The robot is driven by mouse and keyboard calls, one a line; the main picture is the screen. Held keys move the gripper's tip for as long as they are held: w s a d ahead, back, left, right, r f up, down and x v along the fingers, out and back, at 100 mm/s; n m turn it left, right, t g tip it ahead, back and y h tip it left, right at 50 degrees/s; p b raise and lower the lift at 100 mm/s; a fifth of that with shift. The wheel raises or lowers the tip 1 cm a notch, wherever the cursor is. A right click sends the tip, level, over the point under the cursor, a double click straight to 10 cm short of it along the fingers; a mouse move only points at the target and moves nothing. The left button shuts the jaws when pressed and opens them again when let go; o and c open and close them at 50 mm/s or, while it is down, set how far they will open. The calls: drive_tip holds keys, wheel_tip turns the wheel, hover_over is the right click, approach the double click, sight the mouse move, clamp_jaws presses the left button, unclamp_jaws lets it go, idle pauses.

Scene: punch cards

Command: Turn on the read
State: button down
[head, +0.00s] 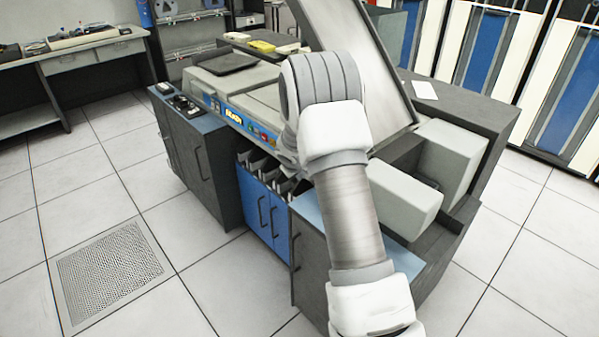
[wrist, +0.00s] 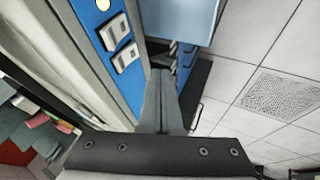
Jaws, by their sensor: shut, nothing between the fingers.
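The card machine's blue control panel (head: 245,124) runs along its front edge in the head view, with small yellow, green and red controls. I cannot read any label, so I cannot tell which is the read control. My gripper (wrist: 161,75) is shut and empty, its tips just right of and below the lower switch, seemingly apart from it. In the head view my arm hides the gripper and part of the panel.
A raised grey lid (head: 372,65) stands behind my arm. Pale boxy units (head: 452,155) sit on the machine's right side. Blue cabinet doors (head: 262,210) are below the panel. A desk (head: 90,50) is at the far left. The tiled floor in front is clear.

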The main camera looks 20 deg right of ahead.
drive_tip(key=x, duration=0.5)
drive_tip(key=shift+s, duration=0.15)
drive_tip(key=shift+w+d+r+p, duration=0.1)
drive_tip(key=shift+w+d+p, duration=0.1)
drive_tip(key=shift+d, duration=0.35)
drive_tip(key=shift+w+d+p, duration=0.15)
drive_tip(key=shift+d+p, duration=0.05)
drive_tip(key=shift+d, duration=0.3)
drive_tip(key=shift+w+d+f, duration=0.2)
drive_tip(key=shift+w+d, duration=0.1)
drive_tip(key=shift+d, duration=0.45)
drive_tip(key=shift+f+b, duration=0.15)
drive_tip(key=shift+b, duration=0.15)
drive_tip(key=shift+w+f+b, duration=0.1)
drive_tip(key=shift+f+b, duration=0.15)
drive_tip(key=shift+b, duration=0.9)
drive_tip(key=shift+d+r+h, duration=0.15)
drive_tip(key=shift+r+h, duration=0.15)
